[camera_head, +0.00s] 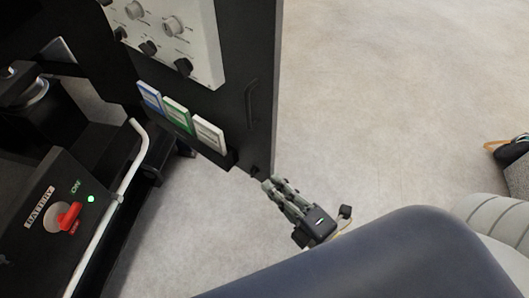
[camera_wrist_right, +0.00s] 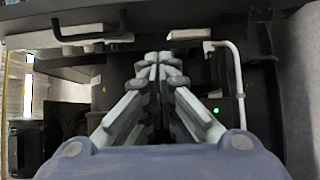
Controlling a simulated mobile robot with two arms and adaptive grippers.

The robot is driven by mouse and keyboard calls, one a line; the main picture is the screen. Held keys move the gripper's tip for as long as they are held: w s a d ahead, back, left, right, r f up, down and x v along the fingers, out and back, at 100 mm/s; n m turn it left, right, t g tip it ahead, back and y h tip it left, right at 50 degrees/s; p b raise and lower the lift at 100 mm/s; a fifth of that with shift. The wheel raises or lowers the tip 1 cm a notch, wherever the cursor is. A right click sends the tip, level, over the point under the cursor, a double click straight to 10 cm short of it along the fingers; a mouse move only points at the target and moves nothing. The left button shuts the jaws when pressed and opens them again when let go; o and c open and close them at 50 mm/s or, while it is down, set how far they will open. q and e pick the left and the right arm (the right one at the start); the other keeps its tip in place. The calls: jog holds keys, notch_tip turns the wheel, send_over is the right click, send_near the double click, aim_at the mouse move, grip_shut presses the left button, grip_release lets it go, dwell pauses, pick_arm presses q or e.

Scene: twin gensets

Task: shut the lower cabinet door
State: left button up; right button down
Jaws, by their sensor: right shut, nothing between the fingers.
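The black cabinet door (camera_head: 235,60) stands open in the head view, with a dark handle (camera_head: 252,102) near its free edge. In the wrist view the dark door panel (camera_wrist_right: 140,17) runs across the top, and the handle (camera_wrist_right: 88,36) is at upper left. My right gripper (camera_head: 272,184) is shut and empty, its fingertips close to the door's lower free corner. I cannot tell whether they touch it. The shut fingertips also show in the wrist view (camera_wrist_right: 158,62). My left gripper is not in view.
The door carries a grey control panel (camera_head: 170,35) and a rack of booklets (camera_head: 178,115). At left are a bent white rail (camera_head: 125,180) and a battery box with a red switch (camera_head: 69,216).

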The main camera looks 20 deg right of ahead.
jog(key=shift+w+d+p, duration=0.2)
jog(key=shift+w+p, duration=0.2)
jog(key=shift+w, duration=2.15)
jog(key=shift+w+d+p, duration=0.2)
jog(key=shift+w+p, duration=0.15)
jog(key=shift+w, duration=2.2)
jog(key=shift+d, duration=0.15)
